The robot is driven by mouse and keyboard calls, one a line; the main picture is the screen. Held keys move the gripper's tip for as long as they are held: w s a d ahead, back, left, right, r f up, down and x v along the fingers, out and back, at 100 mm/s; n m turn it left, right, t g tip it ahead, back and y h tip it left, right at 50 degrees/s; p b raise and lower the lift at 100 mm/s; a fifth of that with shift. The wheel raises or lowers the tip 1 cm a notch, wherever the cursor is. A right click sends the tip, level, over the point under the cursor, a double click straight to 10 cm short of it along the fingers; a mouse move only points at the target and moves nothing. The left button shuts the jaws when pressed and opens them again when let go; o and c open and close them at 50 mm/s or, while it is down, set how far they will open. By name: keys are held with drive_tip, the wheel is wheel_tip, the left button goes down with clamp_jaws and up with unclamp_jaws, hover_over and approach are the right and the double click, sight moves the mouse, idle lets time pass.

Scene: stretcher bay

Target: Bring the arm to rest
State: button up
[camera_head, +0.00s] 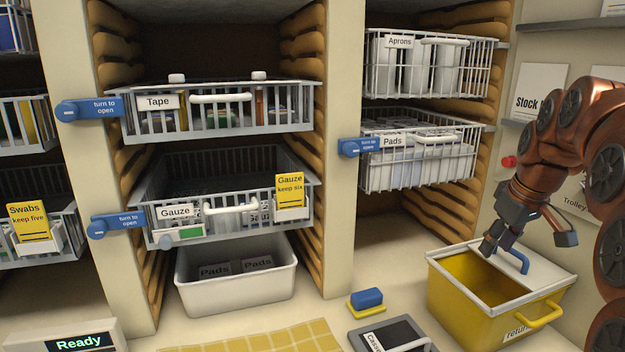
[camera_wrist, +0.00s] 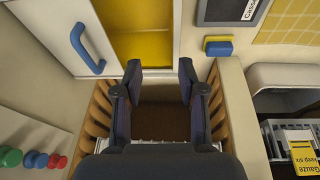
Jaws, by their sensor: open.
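My gripper (camera_head: 528,232) hangs at the right in the head view, above the yellow return bin and its white lid. Its fingers are spread apart with nothing between them. In the wrist view my gripper (camera_wrist: 158,72) shows two dark fingers, open and empty. The yellow bin (camera_head: 462,304) has a white lid (camera_head: 515,268) with a blue handle, and the lid covers only part of it. The lid also shows in the wrist view (camera_wrist: 62,32), beside the open yellow inside. My copper-coloured arm reaches in from the right edge.
Wire baskets labelled Tape (camera_head: 215,118), Gauze (camera_head: 225,218), Aprons (camera_head: 428,72) and Pads (camera_head: 420,168) sit in the racks. A white tub (camera_head: 235,298) holds packs marked Pads. A blue-and-yellow block (camera_head: 366,299), a dark cassette tray (camera_head: 393,338) and a yellow mat (camera_head: 250,342) lie in front.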

drive_tip(key=s+a+f+m+g, duration=0.1)
drive_tip(key=s+a+f, duration=0.5)
drive_tip(key=s, duration=0.5)
drive_tip(key=s+a+f+m+g, duration=0.1)
drive_tip(key=s+a+f+g, duration=0.1)
drive_tip(key=s+a+f, duration=0.4)
drive_tip(key=s+a+f+m+g, duration=0.1)
drive_tip(key=s+a+f, duration=0.5)
drive_tip(key=s, duration=1)
drive_tip(key=shift+f+g, duration=0.45)
drive_tip(key=shift+g, duration=0.25)
drive_tip(key=shift+a, duration=0.1)
